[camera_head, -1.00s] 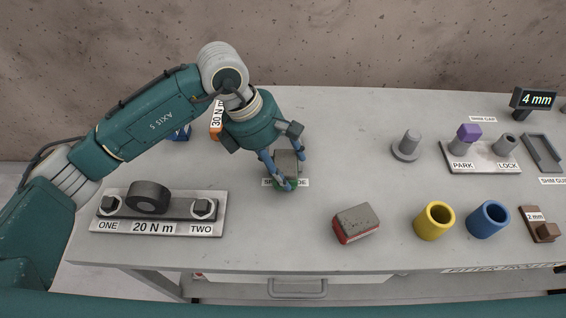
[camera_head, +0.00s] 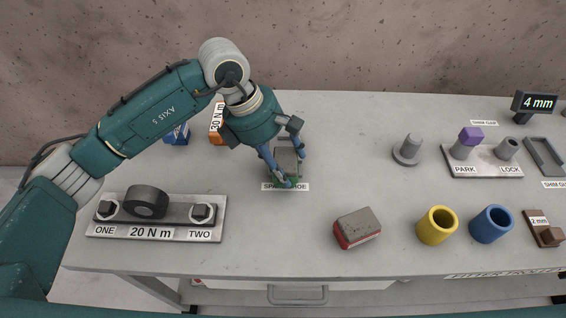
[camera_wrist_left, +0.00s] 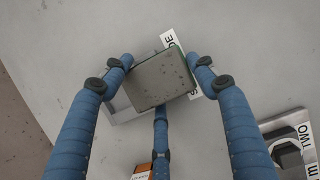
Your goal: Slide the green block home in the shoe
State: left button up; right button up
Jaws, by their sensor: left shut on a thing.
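The shoe (camera_wrist_left: 121,108) shows only as a grey strip beneath the block; fingers and block hide the rest. How deep the block sits in it I cannot tell. My right gripper is not in view.
A red block with a grey top (camera_head: 356,229), a yellow cup (camera_head: 437,226) and a blue cup (camera_head: 491,224) stand to the right. The 20 N m plate (camera_head: 155,233) lies front left. The slab's middle is clear.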

pick_arm(q)
jog(key=shift+w, duration=0.25)
dwell(0.3)
jog(key=shift+s+r, duration=0.1)
jog(key=shift+s, duration=0.1)
jog(key=shift+s+r, duration=0.15)
jog(key=shift+s, duration=0.8)
jog(key=shift+f+b, duration=0.2)
jog(key=shift+b, duration=1)
dwell(1.3)
jog(key=shift+w+b, duration=0.35)
jog(key=shift+w, duration=0.25)
jog(key=shift+w, duration=0.1)
jog(key=shift+w, duration=0.2)
